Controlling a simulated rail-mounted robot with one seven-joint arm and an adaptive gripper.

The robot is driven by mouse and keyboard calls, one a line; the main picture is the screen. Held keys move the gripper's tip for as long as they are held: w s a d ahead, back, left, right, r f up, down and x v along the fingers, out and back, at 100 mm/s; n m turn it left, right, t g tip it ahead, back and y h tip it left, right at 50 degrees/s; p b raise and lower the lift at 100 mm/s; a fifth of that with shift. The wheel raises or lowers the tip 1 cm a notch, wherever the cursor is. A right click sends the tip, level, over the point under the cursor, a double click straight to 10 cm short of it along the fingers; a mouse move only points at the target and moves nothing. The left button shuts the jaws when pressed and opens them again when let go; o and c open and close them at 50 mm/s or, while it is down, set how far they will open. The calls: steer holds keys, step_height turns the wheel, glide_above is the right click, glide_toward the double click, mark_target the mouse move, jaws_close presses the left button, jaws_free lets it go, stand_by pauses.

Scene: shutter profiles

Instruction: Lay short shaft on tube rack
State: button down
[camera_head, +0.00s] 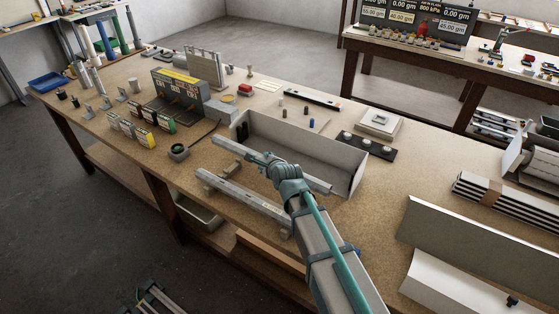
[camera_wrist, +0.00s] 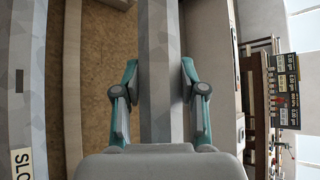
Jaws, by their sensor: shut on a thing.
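A long grey bar, which I take to be the short shaft (camera_head: 229,147), is held in my gripper (camera_head: 264,158). It runs slantwise along the front side of the grey open box. In the wrist view the shaft (camera_wrist: 158,45) stands lengthwise between the two teal-sided fingers of my gripper (camera_wrist: 160,85). A second grey bar with small end blocks, possibly the tube rack (camera_head: 245,202), lies in front of the held shaft, nearer the bench's front edge. A grey strip with a partly cut-off label (camera_wrist: 27,110) shows at the wrist view's left. My wrist hides part of the shaft.
The grey open box (camera_head: 345,172) stands right behind the shaft. A dark round cup (camera_head: 178,152) stands to the left. Large grey profiles (camera_head: 480,240) lie at right.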

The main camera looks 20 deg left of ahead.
steer(key=shift+w+r, duration=0.1)
steer(key=shift+r, duration=0.15)
steer(key=shift+a+f, duration=0.3)
steer(key=shift+f, duration=0.1)
steer(key=shift+d+f+b, duration=0.15)
steer(key=shift+f+b, duration=0.3)
steer(key=shift+b, duration=0.1)
steer(key=shift+f+b, duration=2.25)
steer(key=shift+f, duration=1.55)
steer(key=c, duration=0.6)
jaws_free()
steer(key=v, duration=1.2)
steer(key=shift+d, duration=0.1)
